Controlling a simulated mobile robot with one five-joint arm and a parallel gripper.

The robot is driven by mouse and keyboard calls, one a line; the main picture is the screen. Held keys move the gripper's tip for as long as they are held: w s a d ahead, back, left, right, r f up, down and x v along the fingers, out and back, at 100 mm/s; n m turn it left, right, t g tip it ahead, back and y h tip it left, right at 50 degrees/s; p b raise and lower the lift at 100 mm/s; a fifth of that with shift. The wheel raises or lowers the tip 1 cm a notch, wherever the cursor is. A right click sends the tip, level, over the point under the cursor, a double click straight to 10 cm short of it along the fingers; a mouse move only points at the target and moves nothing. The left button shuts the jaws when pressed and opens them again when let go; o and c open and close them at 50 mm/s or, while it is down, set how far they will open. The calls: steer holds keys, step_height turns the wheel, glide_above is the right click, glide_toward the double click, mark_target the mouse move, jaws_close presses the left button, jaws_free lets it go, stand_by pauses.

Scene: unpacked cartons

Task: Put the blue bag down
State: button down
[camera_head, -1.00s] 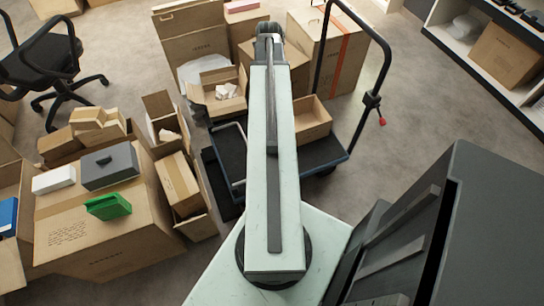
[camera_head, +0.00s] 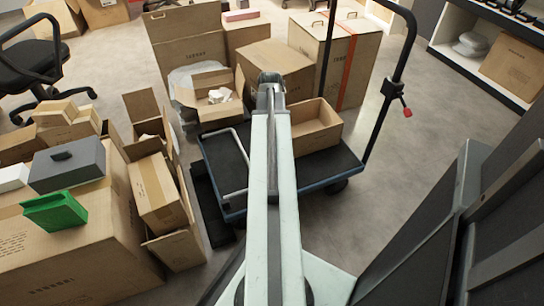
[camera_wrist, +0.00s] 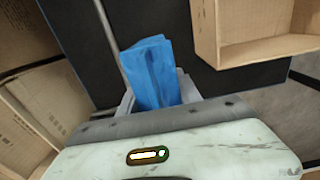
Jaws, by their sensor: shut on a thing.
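The blue bag (camera_wrist: 152,70) is in the middle of the wrist view, upright in the picture and slightly creased. My gripper (camera_wrist: 157,97) is shut on its lower part, with a grey finger showing on each side. Behind the bag is the dark deck of the trolley (camera_wrist: 85,30); the gap between bag and deck is hard to judge. In the head view my arm reaches out over the trolley (camera_head: 335,167) and hides the bag and the gripper.
An open empty carton (camera_head: 318,130) stands on the trolley's right side; it also shows in the wrist view (camera_wrist: 205,35). The trolley's black handle (camera_head: 390,75) rises at the right. Open cartons crowd the left. A green box file (camera_head: 55,211) lies on a large carton.

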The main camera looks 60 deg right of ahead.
steer(key=shift+f+b, duration=4.6)
steer(key=shift+f, duration=0.45)
steer(key=c, duration=0.8)
jaws_free()
steer(key=shift+r, duration=0.1)
steer(key=shift+c, duration=0.2)
step_height(320, 180, up, 13)
steer(key=p, duration=1.2)
steer(key=shift+f+p, duration=0.2)
steer(key=shift+p, duration=0.15)
steer(key=shift+f, duration=0.15)
